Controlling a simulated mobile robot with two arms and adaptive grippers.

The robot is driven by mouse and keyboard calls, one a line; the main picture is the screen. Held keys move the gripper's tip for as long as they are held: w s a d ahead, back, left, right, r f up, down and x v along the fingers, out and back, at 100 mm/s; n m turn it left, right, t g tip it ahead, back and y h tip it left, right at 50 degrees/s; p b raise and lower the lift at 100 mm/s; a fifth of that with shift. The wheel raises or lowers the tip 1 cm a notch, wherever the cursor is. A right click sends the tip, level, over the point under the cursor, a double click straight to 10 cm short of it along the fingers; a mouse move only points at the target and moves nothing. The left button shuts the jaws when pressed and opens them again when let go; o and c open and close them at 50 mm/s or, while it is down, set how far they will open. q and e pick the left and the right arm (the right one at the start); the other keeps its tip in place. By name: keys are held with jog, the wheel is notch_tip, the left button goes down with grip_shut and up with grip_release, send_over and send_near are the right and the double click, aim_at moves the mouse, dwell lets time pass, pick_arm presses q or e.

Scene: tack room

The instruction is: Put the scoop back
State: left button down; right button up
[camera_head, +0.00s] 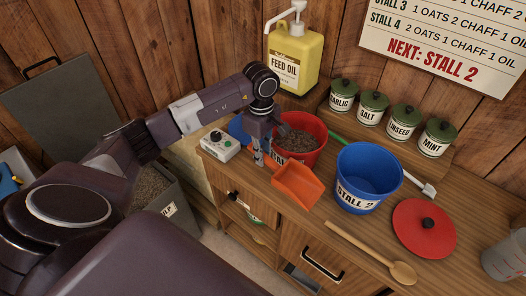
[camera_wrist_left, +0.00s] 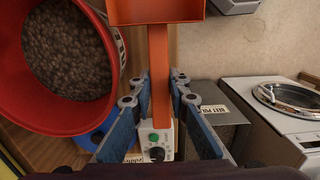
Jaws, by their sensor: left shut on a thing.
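The orange scoop (camera_head: 297,186) is at the counter's front edge, in front of the red bucket (camera_head: 316,140). My left gripper (camera_head: 262,160) is shut on its handle. In the left wrist view the handle (camera_wrist_left: 159,75) runs between the two fingers of my gripper (camera_wrist_left: 159,95), and the scoop's pan (camera_wrist_left: 158,11) is cut off by the top edge. The pan looks empty in the head view. I cannot tell whether the scoop touches the counter. The red bucket (camera_wrist_left: 103,30) holds brown pellets. My right gripper is not in view.
A blue bucket (camera_head: 362,190) labelled STALL 2, a red lid (camera_head: 424,228) and a wooden spoon (camera_head: 370,252) occupy the counter's right. A control box (camera_head: 220,146) stands left of the gripper. Yellow feed oil (camera_head: 293,65) and several lidded jars (camera_head: 369,107) stand behind.

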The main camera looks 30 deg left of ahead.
pick_arm(q)
notch_tip(320, 180, down, 5)
jog(key=shift+r+b, duration=0.2)
jog(key=shift+b, duration=0.8)
jog(key=shift+f+b, duration=1.2)
jog(key=shift+f, duration=0.25)
jog(key=c, duration=1.8)
grip_release()
jog(key=shift+o, duration=0.2)
jog(key=shift+r, duration=0.1)
notch_tip(320, 180, up, 12)
jog(key=shift+a+f, duration=0.1)
jog(key=shift+a, duration=0.05)
